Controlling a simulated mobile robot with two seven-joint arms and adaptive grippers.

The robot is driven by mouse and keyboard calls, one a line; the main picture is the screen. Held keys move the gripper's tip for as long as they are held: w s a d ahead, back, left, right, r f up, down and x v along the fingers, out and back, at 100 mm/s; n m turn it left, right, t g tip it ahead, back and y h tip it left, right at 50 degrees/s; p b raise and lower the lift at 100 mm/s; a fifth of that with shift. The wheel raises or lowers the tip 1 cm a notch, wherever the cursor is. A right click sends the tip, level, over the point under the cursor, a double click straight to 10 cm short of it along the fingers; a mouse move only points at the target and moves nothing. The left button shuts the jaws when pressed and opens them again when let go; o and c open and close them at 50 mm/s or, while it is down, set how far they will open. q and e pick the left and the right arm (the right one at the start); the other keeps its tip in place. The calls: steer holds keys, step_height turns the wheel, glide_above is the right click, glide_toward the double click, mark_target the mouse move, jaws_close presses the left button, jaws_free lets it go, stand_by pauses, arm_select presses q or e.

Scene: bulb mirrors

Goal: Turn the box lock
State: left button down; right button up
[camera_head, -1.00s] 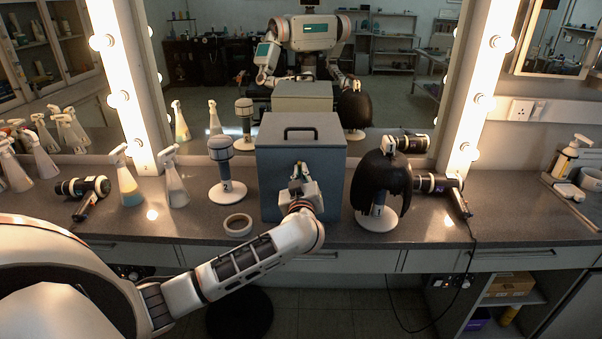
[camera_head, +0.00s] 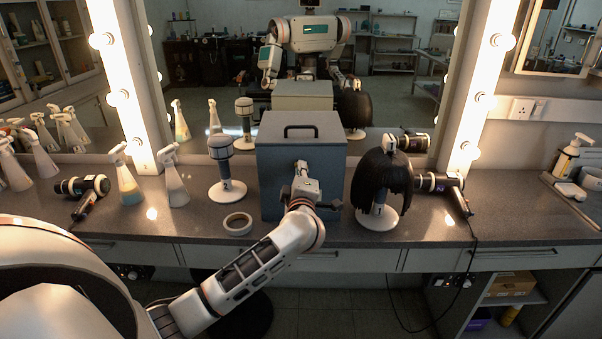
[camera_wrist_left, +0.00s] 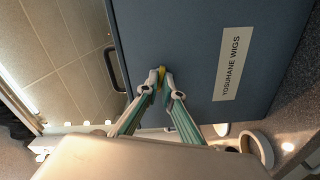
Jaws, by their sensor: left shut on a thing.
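The blue-grey box (camera_head: 272,190) stands on the counter in the middle of the head view, its lid handle (camera_head: 300,131) on top. My left gripper (camera_head: 301,169) is against the upper front of the box. In the left wrist view its fingers (camera_wrist_left: 164,84) are shut on a small yellow piece, the lock (camera_wrist_left: 162,72), on the blue front face. Most of the lock is hidden by the fingertips. The box looks turned on its side in that view, with its "YOSUHANE WIGS" label (camera_wrist_left: 231,62) to the right. My right gripper is not in view.
A dark wig on a stand (camera_head: 380,185) is close on the right. A bare stand (camera_head: 226,180) and a tape roll (camera_head: 238,223) are close on the left. Spray bottles (camera_head: 128,180) and hair dryers (camera_head: 440,184) are farther out. The mirror (camera_head: 390,60) is behind.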

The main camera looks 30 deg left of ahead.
arm_select(q)
steer(key=shift+f+n, duration=0.15)
steer(key=shift+n, duration=0.75)
steer(key=c, duration=2.2)
jaws_free()
steer(key=shift+n, duration=0.3)
steer(key=shift+p+v, duration=0.6)
steer(key=shift+v, duration=2.45)
